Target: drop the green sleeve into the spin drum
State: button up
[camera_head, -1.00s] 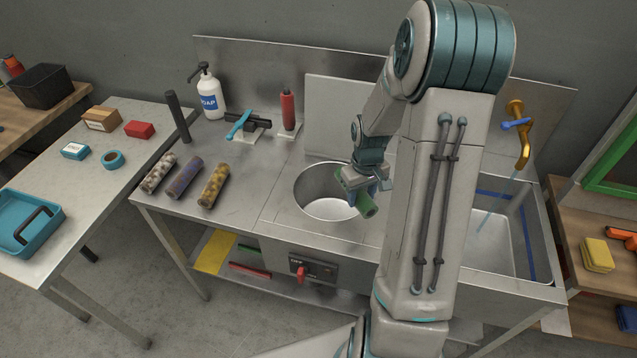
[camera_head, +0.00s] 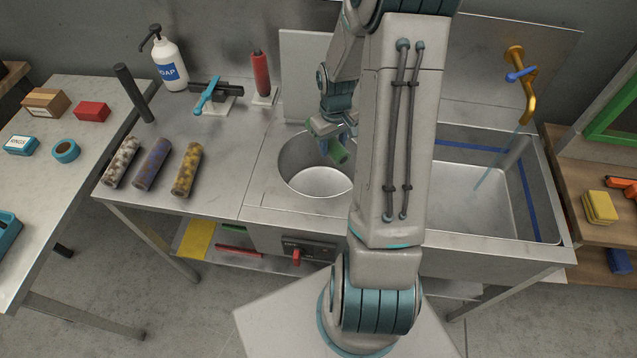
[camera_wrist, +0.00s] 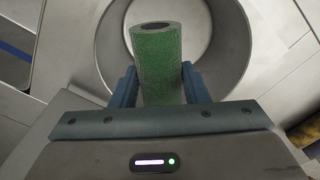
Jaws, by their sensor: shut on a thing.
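The green sleeve (camera_head: 337,152) is a short hollow roller cover; it also shows in the wrist view (camera_wrist: 160,65), with its open end facing away from me. My gripper (camera_head: 330,135) is shut on it, with one finger on each side (camera_wrist: 158,88). The spin drum (camera_head: 300,160) is a round metal well set in the counter. The sleeve is held tilted at the drum's opening, over its right back part. My arm hides the drum's right edge, and I cannot tell how far the sleeve's end is below the rim.
Three patterned sleeves (camera_head: 153,163) lie on the counter to the left. A dark upright post (camera_head: 133,92), soap bottle (camera_head: 169,62) and red-handled tool (camera_head: 261,75) stand behind. The sink (camera_head: 480,205) with running tap (camera_head: 522,80) is at right. A red switch (camera_head: 296,257) is below the drum.

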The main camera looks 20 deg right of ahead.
jog(key=shift+f+b, duration=0.3)
jog(key=shift+f, duration=0.5)
jog(key=o, duration=1.1)
jog(key=shift+r, duration=0.1)
notch_tip(320, 180, up, 14)
jog(key=shift+f+b, duration=0.15)
jog(key=shift+b, duration=0.5)
